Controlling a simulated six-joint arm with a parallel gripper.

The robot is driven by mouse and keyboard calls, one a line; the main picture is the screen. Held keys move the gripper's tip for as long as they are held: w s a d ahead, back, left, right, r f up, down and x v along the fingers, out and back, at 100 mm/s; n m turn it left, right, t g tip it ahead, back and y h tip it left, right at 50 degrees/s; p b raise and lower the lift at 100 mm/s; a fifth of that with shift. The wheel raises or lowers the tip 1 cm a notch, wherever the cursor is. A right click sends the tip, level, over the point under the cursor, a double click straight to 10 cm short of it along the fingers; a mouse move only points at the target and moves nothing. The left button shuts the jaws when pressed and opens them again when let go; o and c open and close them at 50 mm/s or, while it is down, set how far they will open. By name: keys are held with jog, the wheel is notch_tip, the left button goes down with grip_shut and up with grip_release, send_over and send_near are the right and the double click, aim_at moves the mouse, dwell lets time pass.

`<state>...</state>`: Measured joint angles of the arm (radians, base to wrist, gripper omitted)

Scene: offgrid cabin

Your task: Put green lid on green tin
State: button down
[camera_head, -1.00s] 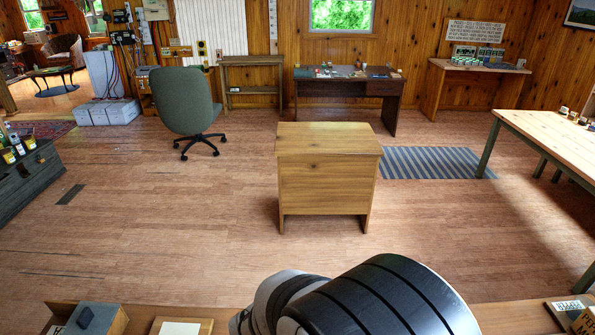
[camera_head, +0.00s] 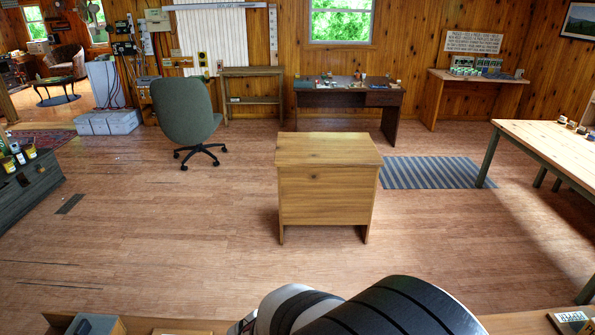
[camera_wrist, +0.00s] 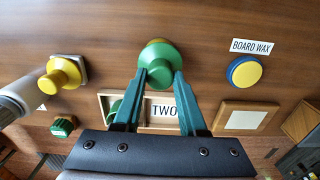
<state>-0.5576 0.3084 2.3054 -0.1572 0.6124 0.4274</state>
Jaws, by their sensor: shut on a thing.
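In the wrist view my gripper (camera_wrist: 160,78) has its two teal fingers closed on the knob of a round green lid (camera_wrist: 158,50). The lid's wide disc lies just beyond the fingertips, over the brown tabletop. I cannot tell whether it touches anything beneath. Another green round thing (camera_wrist: 115,107) shows partly behind the left finger, inside a shallow wooden tray with a "TWO" label. I cannot tell whether it is the green tin. A small ribbed green piece (camera_wrist: 63,126) stands at the left. In the head view the gripper and lid are out of sight.
A yellow knobbed piece (camera_wrist: 60,75) sits at the left in the wrist view. A blue-and-yellow round tin (camera_wrist: 244,72) stands at the right below a "BOARD WAX" label (camera_wrist: 251,46). A pale framed square (camera_wrist: 245,118) lies below it. The wooden cabinet (camera_head: 328,190) stands across open floor.

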jog(key=shift+r, duration=0.45)
jog(key=shift+r, duration=1.65)
jog(key=w+d+r, duration=0.5)
jog(key=d+r, duration=0.2)
jog(key=r, duration=0.1)
jog(key=w+d+r, duration=0.5)
jog(key=d+r, duration=0.3)
jog(key=shift+d, duration=0.15)
jog(key=w+a+f+n, duration=0.3)
jog(key=a+f+n, duration=0.3)
jog(key=a, duration=0.1)
jog(key=shift+w+a+f, duration=0.3)
jog(key=shift+a+f, duration=0.05)
